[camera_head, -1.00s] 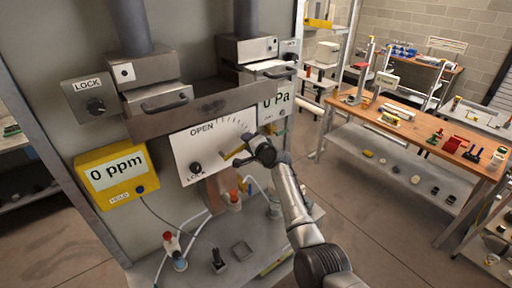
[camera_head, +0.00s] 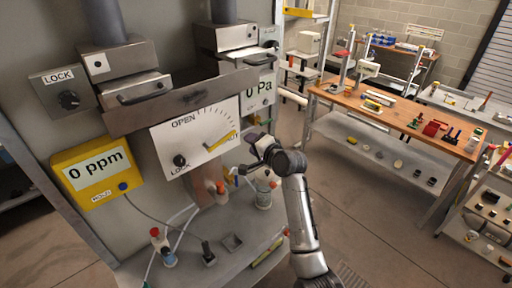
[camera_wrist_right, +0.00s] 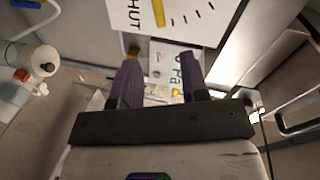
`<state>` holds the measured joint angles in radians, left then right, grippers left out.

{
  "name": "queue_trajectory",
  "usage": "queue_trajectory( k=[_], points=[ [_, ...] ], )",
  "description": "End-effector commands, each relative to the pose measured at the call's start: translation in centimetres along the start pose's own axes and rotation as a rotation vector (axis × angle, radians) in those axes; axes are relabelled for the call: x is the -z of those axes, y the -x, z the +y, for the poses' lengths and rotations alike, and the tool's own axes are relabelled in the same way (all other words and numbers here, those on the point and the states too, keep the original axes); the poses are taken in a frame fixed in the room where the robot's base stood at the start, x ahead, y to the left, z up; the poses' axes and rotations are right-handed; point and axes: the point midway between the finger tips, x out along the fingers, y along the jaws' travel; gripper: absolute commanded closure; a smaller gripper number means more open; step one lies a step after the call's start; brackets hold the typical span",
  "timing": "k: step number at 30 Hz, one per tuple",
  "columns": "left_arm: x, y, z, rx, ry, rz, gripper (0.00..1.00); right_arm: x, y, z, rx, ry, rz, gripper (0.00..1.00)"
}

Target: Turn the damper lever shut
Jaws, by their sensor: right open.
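The damper lever (camera_head: 222,140) is a yellow bar on a white dial plate (camera_head: 195,125) marked OPEN at the upper left. It slants up to the right, its outer end at the plate's right edge. In the right wrist view the lever (camera_wrist_right: 158,12) lies beside lettering reading "HUT", with black ticks on its other side. My right gripper (camera_head: 251,152) is open and empty, just right of the plate and apart from the lever. In the right wrist view its two dark fingers (camera_wrist_right: 160,68) are spread with nothing gripped. My left gripper is not in view.
A LOCK knob (camera_head: 180,161) sits on the plate's lower left. A yellow 0 ppm meter (camera_head: 98,172) hangs left; a 0 Pa display (camera_head: 261,92) is behind right. Bottles and small items crowd the shelf below. A wooden workbench (camera_head: 345,97) stands right, beyond open floor.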

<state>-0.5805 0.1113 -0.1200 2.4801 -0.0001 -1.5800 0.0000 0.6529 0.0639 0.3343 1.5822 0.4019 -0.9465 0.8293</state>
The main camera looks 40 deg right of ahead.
Motion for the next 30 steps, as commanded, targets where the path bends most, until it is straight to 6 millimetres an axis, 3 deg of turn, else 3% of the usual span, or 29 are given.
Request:
queue_trajectory(
  k=[9, 30],
  points=[
    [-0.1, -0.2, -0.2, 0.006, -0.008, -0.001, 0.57, 0.0, 1.5, 0.0, 0.0, 0.0, 0.0, 0.59],
    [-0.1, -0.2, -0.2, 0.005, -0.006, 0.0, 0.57, -0.1, 1.5, 0.1, -0.004, 0.067, -0.004, 0.59]
  ],
)
